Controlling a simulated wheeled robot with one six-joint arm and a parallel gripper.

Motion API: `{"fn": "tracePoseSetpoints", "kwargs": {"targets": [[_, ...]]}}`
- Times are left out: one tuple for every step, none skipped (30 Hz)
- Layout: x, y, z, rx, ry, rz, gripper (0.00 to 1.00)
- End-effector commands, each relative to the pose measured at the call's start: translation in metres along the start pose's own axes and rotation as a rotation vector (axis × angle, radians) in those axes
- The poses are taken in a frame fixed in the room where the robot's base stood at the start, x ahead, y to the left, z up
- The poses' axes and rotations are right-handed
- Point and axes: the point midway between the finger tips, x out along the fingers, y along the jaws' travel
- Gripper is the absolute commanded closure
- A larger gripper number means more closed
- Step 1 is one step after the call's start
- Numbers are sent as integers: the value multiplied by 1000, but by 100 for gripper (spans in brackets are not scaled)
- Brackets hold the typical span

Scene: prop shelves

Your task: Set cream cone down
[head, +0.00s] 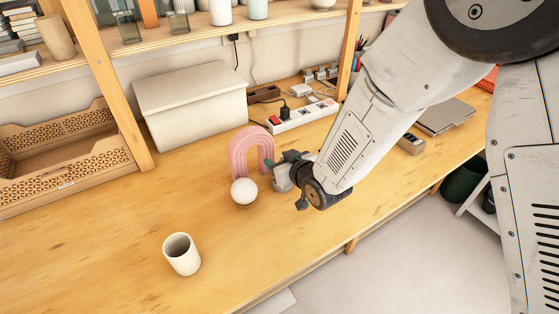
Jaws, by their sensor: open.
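My gripper (287,181) is over the wooden table, just right of the pink arch and the white ball. Its jaws are open. A small pale shape (282,180) shows at the jaws, mostly covered by the dark fingers. I cannot tell whether it is the cream cone or whether it touches the table. No cone shape shows clearly elsewhere.
A pink arch (239,158) stands close behind a white ball (244,192). A cream cup (182,255) stands at the front left. A lidded box (194,113) and a power strip (300,117) are behind. The table's front left is mostly clear.

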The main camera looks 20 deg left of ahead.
Motion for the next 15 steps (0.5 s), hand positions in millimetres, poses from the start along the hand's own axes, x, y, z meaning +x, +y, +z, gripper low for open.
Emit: {"fn": "tracePoseSetpoints", "kwargs": {"targets": [[-5,0,0,0,0,0,56],[-9,0,0,0,0,0,56],[-15,0,0,0,0,0,56],[-20,0,-1,0,1,0,56],[-26,0,0,0,1,0,56],[-35,0,-1,0,2,0,56],[-42,0,0,0,0,0,56],[-49,0,-1,0,1,1,56],[-58,0,-1,0,0,1,56],[-65,0,-1,1,1,1,56],[-71,1,-1,1,1,1,56],[-79,1,0,1,1,2,56],[-85,1,-1,1,2,2,56],[-90,1,0,1,1,2,56],[-97,0,-1,0,2,1,56]]}}
